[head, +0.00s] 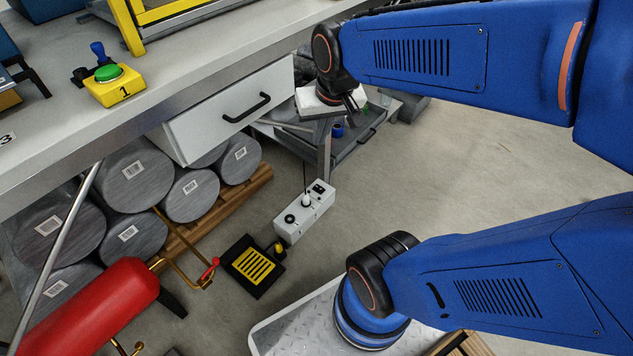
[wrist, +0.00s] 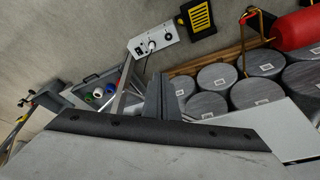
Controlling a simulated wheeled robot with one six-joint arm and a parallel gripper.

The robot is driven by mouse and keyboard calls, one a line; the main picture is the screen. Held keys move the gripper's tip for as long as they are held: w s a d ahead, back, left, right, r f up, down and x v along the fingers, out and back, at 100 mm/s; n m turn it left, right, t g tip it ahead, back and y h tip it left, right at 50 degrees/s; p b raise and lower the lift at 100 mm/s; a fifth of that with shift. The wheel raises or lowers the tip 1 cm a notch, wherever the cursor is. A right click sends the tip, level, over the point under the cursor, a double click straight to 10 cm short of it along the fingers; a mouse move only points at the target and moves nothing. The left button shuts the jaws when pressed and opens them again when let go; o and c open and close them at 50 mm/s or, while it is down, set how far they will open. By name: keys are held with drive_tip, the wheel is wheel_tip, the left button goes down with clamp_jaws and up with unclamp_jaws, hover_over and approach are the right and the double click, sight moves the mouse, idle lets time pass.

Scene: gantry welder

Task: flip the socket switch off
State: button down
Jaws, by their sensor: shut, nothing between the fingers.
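The socket box (head: 304,212) is a long light-grey box on the floor in the head view. A black switch (head: 318,188) sits near its far end, a white plug with a cord is in its middle, and a round black socket is near its close end. The box also shows near the top of the wrist view (wrist: 154,42). My gripper (head: 354,102) is well above the floor, beyond the box and apart from it. Its fingers (wrist: 163,96) are shut and empty in the wrist view.
A white drawer (head: 228,112) stands open under the workbench. A grey cart (head: 345,150) is behind the box. Grey cylinders (head: 190,193) lie on a wooden pallet to the left. Floor to the right is clear.

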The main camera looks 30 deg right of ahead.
drive_tip(key=w+d+f+m+g, duration=0.1)
drive_tip(key=w+d+f+m, duration=0.2)
drive_tip(key=w+f, duration=0.35)
drive_tip(key=m+g, duration=0.3)
drive_tip(key=m, duration=0.5)
hover_over(317, 186)
wheel_tip(317, 186, down, 29)
drive_tip(key=shift+a+f, duration=0.1)
wheel_tip(317, 186, down, 14)
drive_tip(key=shift+r, duration=0.1)
